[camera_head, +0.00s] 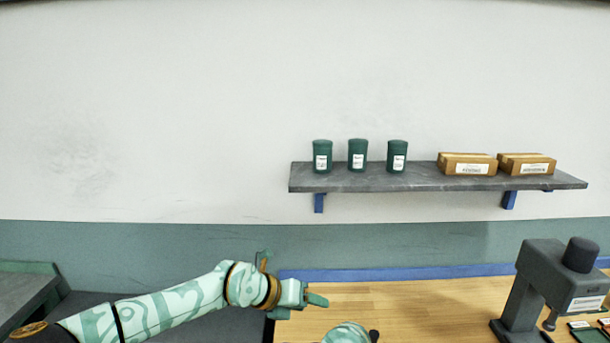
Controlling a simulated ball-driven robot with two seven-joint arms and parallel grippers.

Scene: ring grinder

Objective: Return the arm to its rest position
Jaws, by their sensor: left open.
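My left arm comes in from the lower left, patterned in pale mint and teal with orange and black bands at the wrist. My left gripper (308,304) is open, with nothing seen between its fingers. It is above or beside the left end of the wooden worktop (430,305); its exact height is hard to tell. A rounded mint part at the bottom edge, right of the gripper, looks like part of my own body. My right gripper is not seen.
A dark grey machine (540,290) stands on the worktop at right, with small dark green items (588,333) beside it. A wall shelf (420,180) holds three green canisters (357,155) and two cardboard boxes (467,164). A grey surface (20,293) is at far left.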

